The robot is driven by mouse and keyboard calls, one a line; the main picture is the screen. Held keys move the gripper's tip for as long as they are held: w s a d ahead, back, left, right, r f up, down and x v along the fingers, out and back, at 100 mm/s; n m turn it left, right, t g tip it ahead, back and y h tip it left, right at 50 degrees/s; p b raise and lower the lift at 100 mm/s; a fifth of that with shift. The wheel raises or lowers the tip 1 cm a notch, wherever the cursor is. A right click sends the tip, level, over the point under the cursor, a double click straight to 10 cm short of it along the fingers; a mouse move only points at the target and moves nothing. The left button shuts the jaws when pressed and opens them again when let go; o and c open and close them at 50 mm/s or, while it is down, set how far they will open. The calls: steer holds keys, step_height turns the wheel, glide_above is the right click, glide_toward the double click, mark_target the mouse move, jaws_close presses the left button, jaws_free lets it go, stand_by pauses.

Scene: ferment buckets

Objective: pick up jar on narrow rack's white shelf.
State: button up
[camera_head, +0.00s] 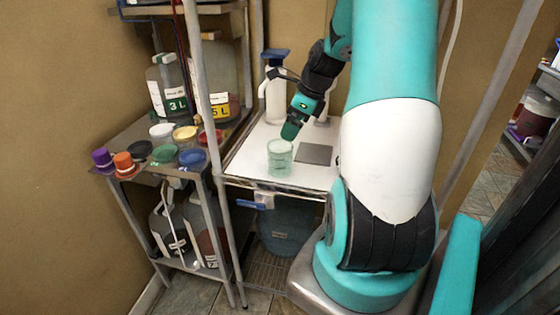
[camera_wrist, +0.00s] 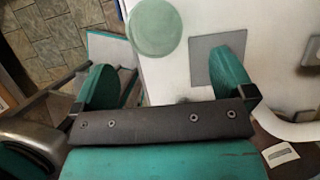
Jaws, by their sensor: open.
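A pale green, see-through jar (camera_head: 280,158) stands upright on the white shelf (camera_head: 245,165), near its front edge. In the wrist view the jar (camera_wrist: 155,27) shows from above as a round green shape at the top, beyond the fingertips. My gripper (camera_head: 291,131) is above and just behind the jar in the head view, pointing down. In the wrist view my gripper (camera_wrist: 166,76) has its two green fingers wide apart with nothing between them. The jar looks apart from both fingers.
A grey square pad (camera_head: 314,153) lies right of the jar. A white pump bottle (camera_head: 276,100) stands behind. Left, a dark shelf holds several coloured lids (camera_head: 192,157) and jugs (camera_head: 168,88). A rack post (camera_head: 212,150) stands between. A blue bucket (camera_head: 287,228) sits below.

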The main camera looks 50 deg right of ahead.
mark_target(280, 158)
steer(key=shift+a+p+x, duration=0.2)
steer(key=shift+p+x, duration=0.25)
steer(key=shift+x, duration=2.15)
steer(key=shift+a+p+x, duration=0.15)
steer(key=shift+p+x, duration=0.25)
steer(key=shift+x, duration=2.2)
steer(key=shift+s, duration=0.1)
steer(key=c, duration=1.1)
steer(key=shift+o, duration=0.2)
steer(key=shift+r, duration=0.15)
